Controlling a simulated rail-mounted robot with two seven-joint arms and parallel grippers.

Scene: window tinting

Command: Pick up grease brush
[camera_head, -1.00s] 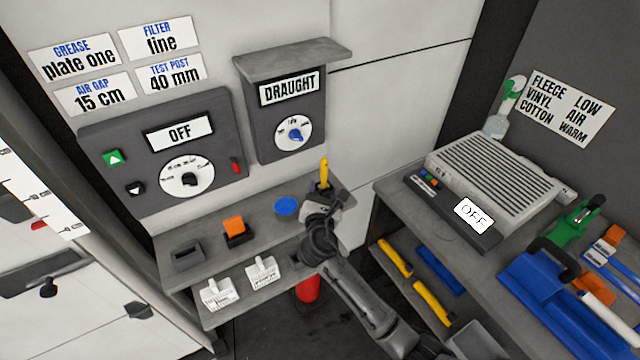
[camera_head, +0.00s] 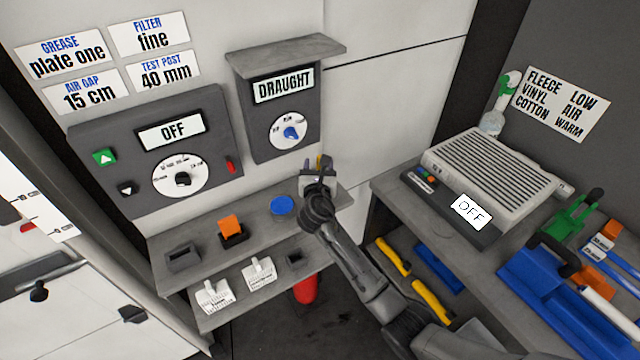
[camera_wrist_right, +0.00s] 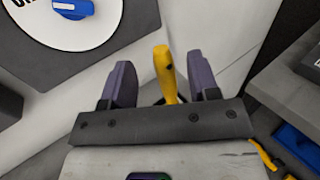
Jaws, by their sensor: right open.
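The grease brush shows as a yellow upright handle. In the head view it is mostly hidden behind my right gripper, with only a bit of yellow (camera_head: 327,163) showing at the right end of the upper shelf. In the right wrist view the yellow handle (camera_wrist_right: 163,72) stands between the two purple fingers. My right gripper (camera_head: 318,166) is open, with one finger on each side of the handle and visible gaps between. In the wrist view the gripper (camera_wrist_right: 158,82) holds nothing. The brush's lower end is hidden. My left gripper is not in view.
The upper shelf (camera_head: 200,273) also carries a blue round lid (camera_head: 282,206), an orange block (camera_head: 231,228) and a dark tray (camera_head: 184,257). The draught box (camera_head: 283,110) overhangs the brush area. A heater unit (camera_head: 495,180) stands on the right bench.

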